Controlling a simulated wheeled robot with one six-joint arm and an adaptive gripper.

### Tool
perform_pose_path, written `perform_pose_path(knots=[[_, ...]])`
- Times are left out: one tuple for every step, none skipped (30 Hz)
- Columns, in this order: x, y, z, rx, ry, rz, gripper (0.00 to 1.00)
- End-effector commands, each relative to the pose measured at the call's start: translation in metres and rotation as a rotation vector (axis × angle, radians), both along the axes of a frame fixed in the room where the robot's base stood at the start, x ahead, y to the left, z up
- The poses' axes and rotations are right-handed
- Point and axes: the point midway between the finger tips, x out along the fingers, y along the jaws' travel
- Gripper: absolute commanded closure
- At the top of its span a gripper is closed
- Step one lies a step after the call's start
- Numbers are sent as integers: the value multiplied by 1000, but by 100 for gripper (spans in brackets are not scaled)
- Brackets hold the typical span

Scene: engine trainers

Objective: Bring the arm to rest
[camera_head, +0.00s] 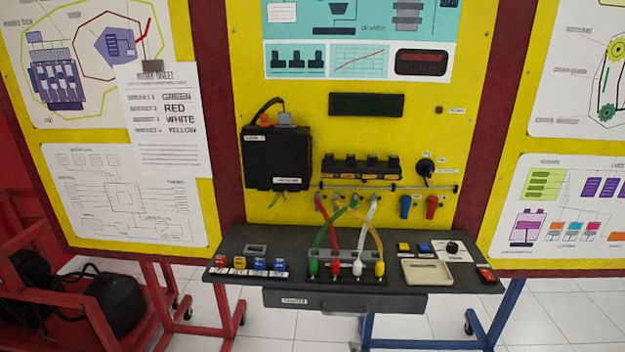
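Neither my arm nor my gripper shows in the head view, so I cannot tell its pose or state. The yellow engine trainer panel (350,222) stands ahead with a dark shelf (250,240) below it. Green (313,268), red (334,268), white (357,268) and yellow (379,268) plugs stand in a row on the shelf, left to right. Their cables run up to the panel and cross. A paper work sheet (165,120) lists green, red, white and yellow for sockets 1 to 4.
A beige tray (427,272), which looks empty, lies on the shelf's right part. A red switch (486,274) is near the right edge. A closed drawer (344,301) hangs below. A red frame with black equipment (112,302) stands at left. White tiled floor shows at lower right.

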Motion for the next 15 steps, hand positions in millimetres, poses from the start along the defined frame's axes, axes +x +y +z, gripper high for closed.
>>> perform_pose_path(knots=[[-21, -8, -13, 36, 3, -12, 34], [-31, -11, -18, 59, 2, -19, 34], [-45, -15, -25, 91, -1, -28, 34], [-56, -18, -29, 115, -4, -35, 34], [-67, -21, -33, 139, -5, -42, 34], [-81, -25, -37, 172, -7, -52, 34], [-92, -28, -41, 196, -9, -60, 34], [-103, -31, -43, 221, -12, -68, 34], [-118, -35, -47, 253, -14, -78, 34], [-128, -37, -49, 277, -14, -86, 34], [-139, -40, -50, 303, -17, -93, 34], [-154, -43, -52, 336, -19, -105, 34], [-165, -46, -53, 362, -21, -114, 34], [-176, -48, -54, 386, -23, -122, 34], [-190, -51, -54, 419, -26, -134, 34]])
